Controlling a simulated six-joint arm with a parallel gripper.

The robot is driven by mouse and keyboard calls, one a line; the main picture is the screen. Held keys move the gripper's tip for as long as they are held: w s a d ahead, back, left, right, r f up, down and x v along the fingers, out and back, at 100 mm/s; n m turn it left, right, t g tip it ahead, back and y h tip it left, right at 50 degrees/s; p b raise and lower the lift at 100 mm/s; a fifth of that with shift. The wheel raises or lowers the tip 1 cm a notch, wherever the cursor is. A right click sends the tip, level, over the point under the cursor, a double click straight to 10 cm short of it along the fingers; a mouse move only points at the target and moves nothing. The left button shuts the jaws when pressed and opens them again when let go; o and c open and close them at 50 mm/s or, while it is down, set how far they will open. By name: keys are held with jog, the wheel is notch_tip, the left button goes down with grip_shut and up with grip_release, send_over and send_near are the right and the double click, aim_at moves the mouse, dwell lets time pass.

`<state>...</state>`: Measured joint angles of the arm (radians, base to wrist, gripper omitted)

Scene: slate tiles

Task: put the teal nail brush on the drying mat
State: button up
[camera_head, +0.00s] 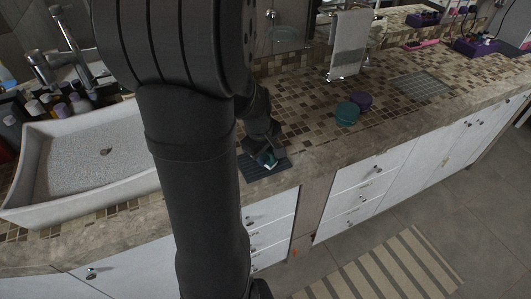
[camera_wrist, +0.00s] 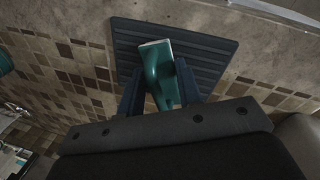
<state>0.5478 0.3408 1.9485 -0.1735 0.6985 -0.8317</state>
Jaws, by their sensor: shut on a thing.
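The teal nail brush (camera_wrist: 160,72) is between the two fingers of my gripper (camera_wrist: 160,92) in the wrist view. The fingers are shut on it, one on each side. The dark ribbed drying mat (camera_wrist: 205,57) lies under and behind the brush in that view. In the head view, my gripper (camera_head: 268,155) is over the drying mat (camera_head: 262,173) near the counter's front edge, and a bit of the teal brush shows at its fingertips. My arm hides part of the mat there. I cannot tell whether the brush touches the mat.
A grey stone sink (camera_head: 95,150) stands to the left. A towel stand (camera_head: 347,45) is further back. The tiled counter between is clear.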

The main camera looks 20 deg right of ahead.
jog(key=o, duration=1)
jog(key=shift+f, duration=0.1)
jog(key=shift+o, duration=0.2)
notch_tip(320, 180, up, 12)
jog(key=s+a, duration=0.1)
jog(key=a, duration=0.1)
jog(key=f, duration=0.4)
jog(key=d+f, duration=0.1)
jog(key=f, duration=0.3)
jog(key=w+d+f, duration=0.1)
jog(key=f, duration=0.3)
jog(key=shift+r, duration=1.3)
